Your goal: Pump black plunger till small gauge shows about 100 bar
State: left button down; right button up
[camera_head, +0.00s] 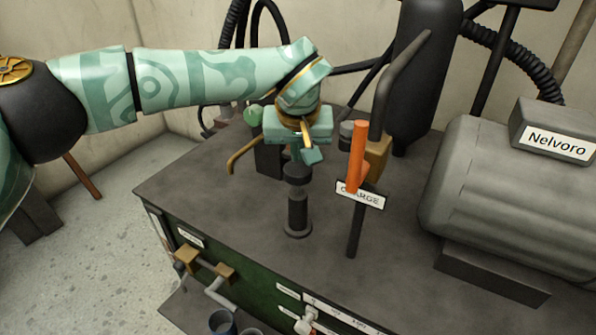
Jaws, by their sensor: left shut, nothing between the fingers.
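The black plunger (298,210) stands upright on the dark bench top, with a narrower neck and a wider knob at its upper end. My left gripper (309,156) is shut and empty, pointing down just above the plunger's knob. I cannot tell whether its fingertips touch the knob. No readable gauge face shows, so the pressure cannot be told. My right gripper is not in view.
An orange-handled lever (357,155) with a CHARGE label (360,195) stands right of the plunger. A large grey cylinder labelled Nelvoro (510,190) fills the right. Brass valves (187,257) sit on the front panel. Bare bench top (215,200) lies left of the plunger.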

aim_at(298, 171)
pick_arm(q)
jog(key=shift+f, duration=0.1)
dwell(0.5)
jog(key=shift+s+f+b, duration=0.1)
jog(key=shift+f+b, duration=0.5)
jog(key=shift+f, duration=2.15)
jog(key=shift+r+p, duration=1.6)
jog(key=shift+r, duration=1.25)
jog(key=shift+f, duration=0.1)
